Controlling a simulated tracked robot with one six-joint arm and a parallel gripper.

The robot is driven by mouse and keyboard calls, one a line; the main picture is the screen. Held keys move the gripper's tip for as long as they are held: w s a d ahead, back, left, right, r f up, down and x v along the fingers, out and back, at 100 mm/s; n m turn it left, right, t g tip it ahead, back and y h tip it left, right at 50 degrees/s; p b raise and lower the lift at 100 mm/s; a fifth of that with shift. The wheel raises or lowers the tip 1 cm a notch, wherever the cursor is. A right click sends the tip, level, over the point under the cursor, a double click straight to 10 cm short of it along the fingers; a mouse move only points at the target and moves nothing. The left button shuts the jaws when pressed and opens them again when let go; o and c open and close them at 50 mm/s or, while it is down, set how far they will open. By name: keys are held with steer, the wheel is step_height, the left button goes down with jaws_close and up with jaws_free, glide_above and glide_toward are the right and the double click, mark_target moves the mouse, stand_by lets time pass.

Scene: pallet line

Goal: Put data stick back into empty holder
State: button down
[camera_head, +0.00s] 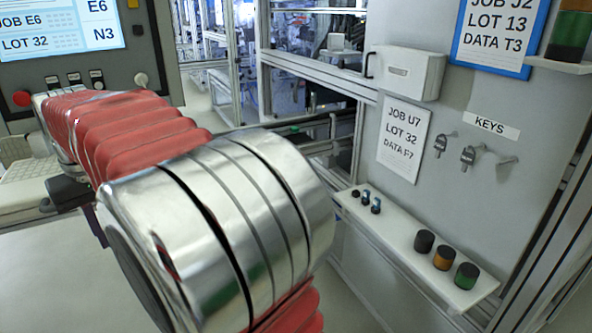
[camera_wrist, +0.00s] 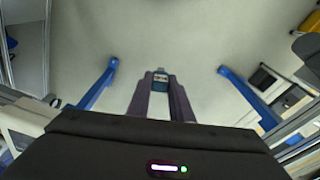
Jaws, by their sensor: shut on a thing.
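In the wrist view my gripper (camera_wrist: 160,76) points away from the camera, its two dark purple fingers close together. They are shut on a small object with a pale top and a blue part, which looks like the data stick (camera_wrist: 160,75). In the head view the fingertips and the stick are hidden behind my arm. Several small dark and blue pieces, which look like the holders (camera_head: 366,197), stand at the far end of the white wall shelf (camera_head: 398,235). The leftmost piece shows no clear blue top; I cannot tell whether it is an empty holder.
Black, orange and green cylinders (camera_head: 444,257) stand near the shelf's front end. Above are a lot sheet (camera_head: 403,138), hanging keys (camera_head: 468,157) and a white wall box (camera_head: 409,73). A screen console (camera_head: 60,35) is at left. Grey floor (camera_wrist: 160,40) lies beyond the fingers.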

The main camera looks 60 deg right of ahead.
steer(key=w+a+f+n, duration=0.1)
steer(key=w+a+f, duration=0.4)
steer(key=f, duration=0.4)
steer(key=w+a+f+n, duration=0.2)
steer(key=w+a+f, duration=0.4)
steer(key=f, duration=0.2)
steer(key=shift+a+f, duration=0.35)
steer(key=shift+a, duration=0.05)
steer(key=shift+s, duration=0.1)
